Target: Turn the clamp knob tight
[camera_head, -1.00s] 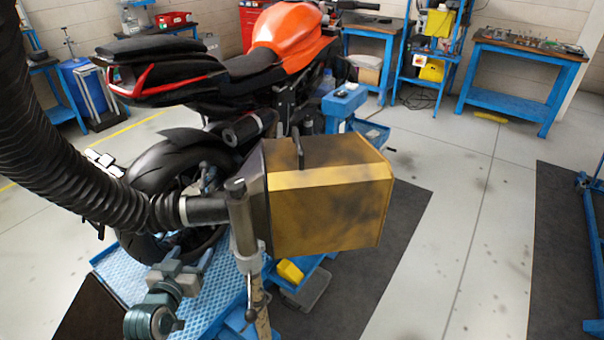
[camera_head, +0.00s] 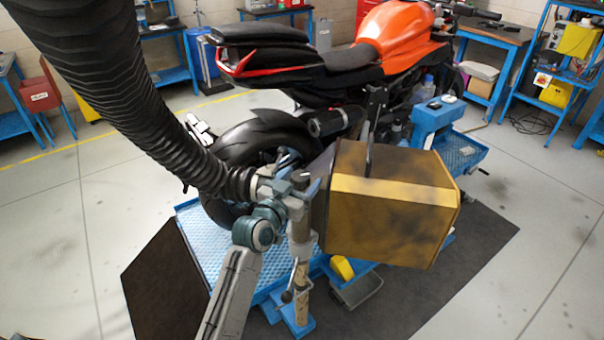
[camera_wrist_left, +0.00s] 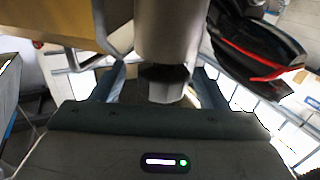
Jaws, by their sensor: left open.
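The yellow-brown box-shaped hood (camera_head: 392,202) is mounted beside an upright grey post. A dark, short knob (camera_head: 300,180) sits on the post's top; in the left wrist view a dark faceted knob (camera_wrist_left: 164,82) shows at the end of a grey cylinder. I take this as the clamp knob. My left gripper (camera_head: 299,194) is at the post's top, partly overlapping it. In the left wrist view its open fingers (camera_wrist_left: 160,88) stand on both sides of the knob. Whether they touch it is unclear. My right gripper is not in view.
A thick black ribbed hose (camera_head: 140,95) runs from upper left to the hood. The orange motorcycle (camera_head: 395,38) stands behind on a blue lift (camera_head: 192,232). A smaller lever (camera_head: 287,297) is low on the post.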

